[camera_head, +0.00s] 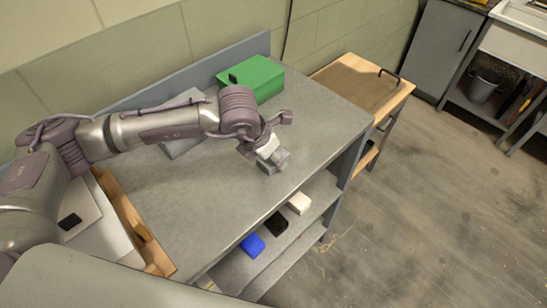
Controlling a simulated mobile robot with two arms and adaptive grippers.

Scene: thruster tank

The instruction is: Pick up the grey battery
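A small grey block (271,167), which looks like the grey battery, is on the grey workbench (220,190) near its front edge. My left gripper (275,154) is right at the block and overlaps it in the view. A pale part sits between the wrist and the block. I cannot tell whether the fingers are closed on the block or only around it, nor whether it touches the bench top. My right gripper is not in view.
A green box (262,80) stands at the back of the bench. A grey item (184,147) lies partly behind my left arm. Blue (252,245), black (276,223) and white (299,203) blocks lie on the lower shelf. The bench top's front left is clear.

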